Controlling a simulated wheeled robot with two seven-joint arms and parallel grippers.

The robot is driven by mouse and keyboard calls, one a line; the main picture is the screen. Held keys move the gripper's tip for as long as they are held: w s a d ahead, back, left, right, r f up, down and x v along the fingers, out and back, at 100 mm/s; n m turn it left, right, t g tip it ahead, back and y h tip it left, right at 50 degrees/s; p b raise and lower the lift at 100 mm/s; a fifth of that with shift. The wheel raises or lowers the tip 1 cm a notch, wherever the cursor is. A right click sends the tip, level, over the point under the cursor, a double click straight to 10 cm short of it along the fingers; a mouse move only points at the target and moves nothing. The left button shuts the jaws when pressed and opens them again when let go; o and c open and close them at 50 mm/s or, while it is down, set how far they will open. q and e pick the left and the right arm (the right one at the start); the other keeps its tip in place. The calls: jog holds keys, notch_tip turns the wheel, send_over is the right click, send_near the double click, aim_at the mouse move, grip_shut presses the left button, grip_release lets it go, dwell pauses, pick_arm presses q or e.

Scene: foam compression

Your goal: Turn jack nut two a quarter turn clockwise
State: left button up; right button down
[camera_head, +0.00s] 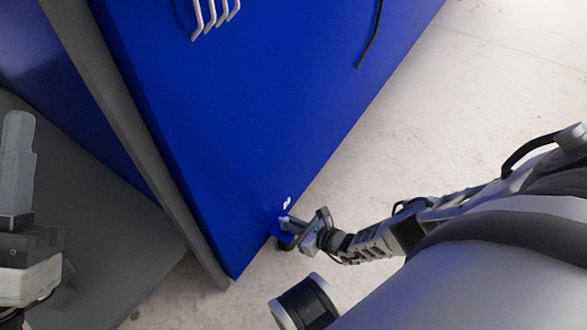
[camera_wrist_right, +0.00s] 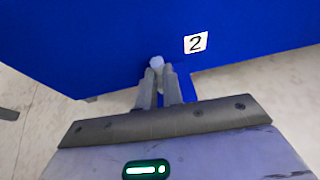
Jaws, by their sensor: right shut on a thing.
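Jack nut two (camera_wrist_right: 156,62) is a small pale grey round piece low on the blue panel, beside a white label with the number 2 (camera_wrist_right: 196,43). My right gripper (camera_wrist_right: 160,78) has its two fingers closed on the nut; only its top shows beyond the fingertips. In the head view the right gripper (camera_head: 288,222) is at the panel's lower corner, just below the label (camera_head: 287,203), and hides most of the nut. My left gripper (camera_head: 18,150) stands at the left edge of the head view, away from the nut; its opening cannot be made out.
The large blue panel (camera_head: 225,110) fills the middle, with a grey edge post (camera_head: 130,130) on its left. Several pale bent hooks (camera_head: 212,15) and a black cable (camera_head: 372,35) are higher on the panel. Pale concrete floor (camera_head: 470,100) is clear at right.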

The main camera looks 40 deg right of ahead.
jog(key=shift+s+a+m+h, duration=0.1)
jog(key=shift+a+m+h, duration=0.15)
jog(key=shift+m+h, duration=0.3)
jog(key=shift+m+t+h, duration=0.3)
jog(key=shift+m+h, duration=0.35)
jog(key=shift+h, duration=0.2)
pick_arm(q)
jog(key=shift+w+a+f+n+t+y, duration=0.1)
jog(key=shift+w+f+n+t+y, duration=0.1)
jog(key=shift+f+n+y, duration=0.3)
jog(key=shift+w+a+f+n+t+y, duration=0.1)
jog(key=shift+w+f+n+y, duration=0.1)
jog(key=shift+n+y, duration=0.45)
pick_arm(e)
jog(key=c, duration=1.5)
grip_release()
pick_arm(q)
jog(key=shift+r, duration=0.1)
